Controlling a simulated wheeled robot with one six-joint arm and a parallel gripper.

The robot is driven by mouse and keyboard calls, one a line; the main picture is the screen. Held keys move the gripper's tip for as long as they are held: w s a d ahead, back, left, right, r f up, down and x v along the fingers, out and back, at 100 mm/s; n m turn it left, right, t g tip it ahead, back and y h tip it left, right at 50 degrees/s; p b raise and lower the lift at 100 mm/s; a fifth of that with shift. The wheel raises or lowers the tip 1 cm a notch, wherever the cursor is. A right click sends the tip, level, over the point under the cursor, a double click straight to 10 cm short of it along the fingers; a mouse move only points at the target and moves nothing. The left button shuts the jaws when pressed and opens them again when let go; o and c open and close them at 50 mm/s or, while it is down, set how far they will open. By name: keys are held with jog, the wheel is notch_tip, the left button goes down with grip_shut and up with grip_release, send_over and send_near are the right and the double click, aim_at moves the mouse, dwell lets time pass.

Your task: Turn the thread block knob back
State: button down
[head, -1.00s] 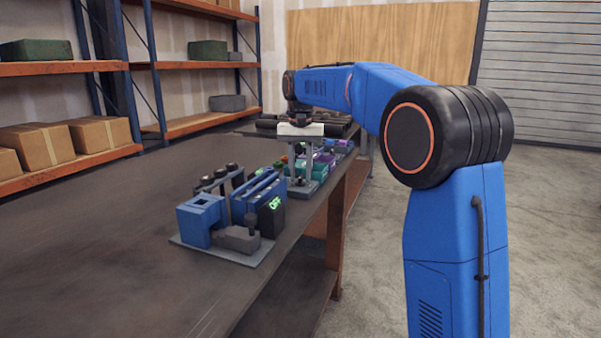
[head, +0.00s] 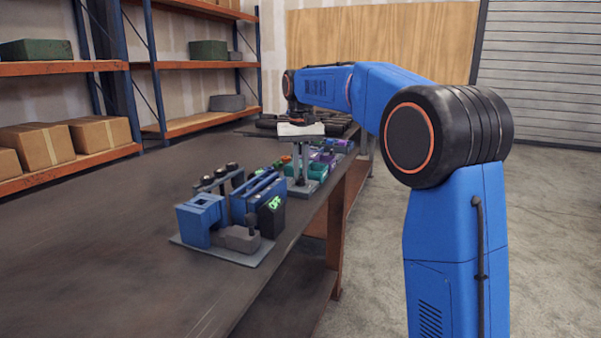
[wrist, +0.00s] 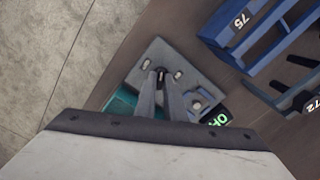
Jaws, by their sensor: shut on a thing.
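The thread block (wrist: 160,75) is a grey plate-like base with slots in the wrist view. It also shows at the table's right edge in the head view (head: 301,188). Its small dark knob (wrist: 161,73) is between my gripper's (wrist: 161,78) two grey fingertips, which are shut on it. In the head view my gripper (head: 301,178) points straight down onto the block, and the knob is mostly hidden by the fingers. My white gripper body covers the lower part of the wrist view. A green-lit display (wrist: 216,118) beside the block is partly cut off by it.
A blue fixture (head: 200,222) with a green "OFF" display (head: 273,204) stands nearer on the table (head: 120,220). Teal boxes (head: 320,172) and dark pipe parts (head: 335,127) lie close behind my gripper. The table's left side is clear.

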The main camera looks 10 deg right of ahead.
aim_at(301, 176)
jog(key=n, duration=0.6)
jog(key=shift+n, duration=0.4)
dwell(0.3)
jog(key=c, duration=1.8)
grip_release()
jog(key=shift+c, duration=0.2)
jog(key=shift+r, duration=0.1)
notch_tip(301, 176, up, 17)
jog(key=shift+r, duration=0.15)
